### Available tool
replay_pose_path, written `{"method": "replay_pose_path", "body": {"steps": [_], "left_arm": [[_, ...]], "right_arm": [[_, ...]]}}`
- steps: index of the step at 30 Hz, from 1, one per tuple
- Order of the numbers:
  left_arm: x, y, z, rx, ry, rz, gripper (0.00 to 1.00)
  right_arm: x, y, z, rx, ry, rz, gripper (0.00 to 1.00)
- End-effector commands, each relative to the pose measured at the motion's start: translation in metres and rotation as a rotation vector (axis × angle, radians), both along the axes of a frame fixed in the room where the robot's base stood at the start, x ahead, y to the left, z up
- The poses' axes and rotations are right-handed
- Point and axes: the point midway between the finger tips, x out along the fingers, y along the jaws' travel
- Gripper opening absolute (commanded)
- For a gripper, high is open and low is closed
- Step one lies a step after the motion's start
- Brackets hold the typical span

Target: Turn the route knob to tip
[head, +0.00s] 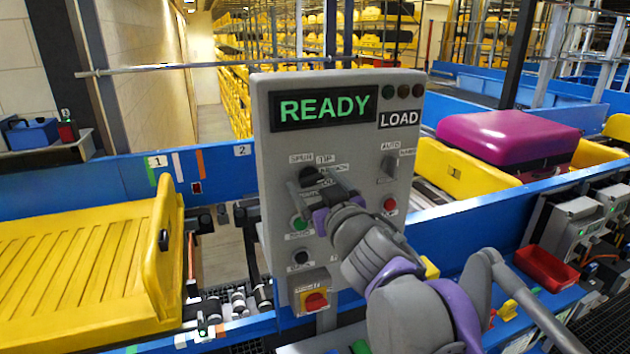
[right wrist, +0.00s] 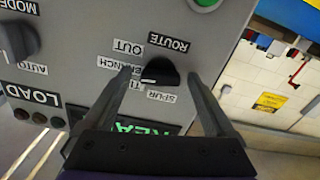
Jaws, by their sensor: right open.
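The route knob (head: 312,175) is a black knob at the upper left of the grey control panel (head: 350,135). In the right wrist view the knob (right wrist: 163,69) appears upside down, with SPUR, TIP, BRANCH and OUT labels around it. Its white mark is on the side toward the TIP and BRANCH labels; I cannot tell exactly which it points at. My right gripper (right wrist: 158,72) is open, with one finger on each side of the knob and gaps visible. The TIP label is partly covered by a finger. My left gripper is out of view.
The panel displays READY (head: 324,107) and LOAD (head: 399,119). A mode switch (head: 388,169), push buttons and a red-yellow switch (head: 315,300) share the panel. A yellow tray (head: 85,265) stands left; a purple suitcase (head: 508,137) lies in another tray at right.

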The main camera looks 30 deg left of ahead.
Motion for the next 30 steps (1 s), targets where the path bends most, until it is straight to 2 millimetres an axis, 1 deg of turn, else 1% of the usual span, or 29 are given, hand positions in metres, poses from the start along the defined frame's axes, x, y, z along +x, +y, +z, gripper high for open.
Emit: {"method": "replay_pose_path", "body": {"steps": [8,9,11,12,14,15,17,18,22,30], "left_arm": [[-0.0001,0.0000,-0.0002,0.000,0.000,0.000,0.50],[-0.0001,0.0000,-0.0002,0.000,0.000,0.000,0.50],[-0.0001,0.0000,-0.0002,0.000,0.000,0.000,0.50],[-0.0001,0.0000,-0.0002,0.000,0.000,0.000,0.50],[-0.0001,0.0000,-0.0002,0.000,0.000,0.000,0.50],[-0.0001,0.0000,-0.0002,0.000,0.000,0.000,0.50],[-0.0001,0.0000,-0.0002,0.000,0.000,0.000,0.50],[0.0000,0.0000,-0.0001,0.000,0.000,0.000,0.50],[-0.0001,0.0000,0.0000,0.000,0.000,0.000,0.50],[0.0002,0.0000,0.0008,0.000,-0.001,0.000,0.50]], "right_arm": [[0.0007,0.0010,-0.0007,0.000,0.000,0.000,0.90],[0.0007,0.0008,-0.0007,0.000,0.000,0.000,0.83],[0.0007,0.0008,-0.0007,0.000,0.000,0.000,0.72],[0.0007,0.0008,-0.0006,0.000,0.000,0.000,0.65],[0.0007,0.0008,-0.0006,0.000,0.000,0.000,0.54],[0.0007,0.0008,-0.0006,0.000,0.000,0.000,0.47],[0.0007,0.0007,-0.0006,0.000,0.000,0.000,0.36],[0.0007,0.0007,-0.0005,0.000,0.000,0.000,0.29],[0.0007,0.0007,-0.0005,0.000,0.000,0.000,0.05],[0.0008,0.0007,-0.0003,-0.019,-0.023,0.000,0.04]]}}
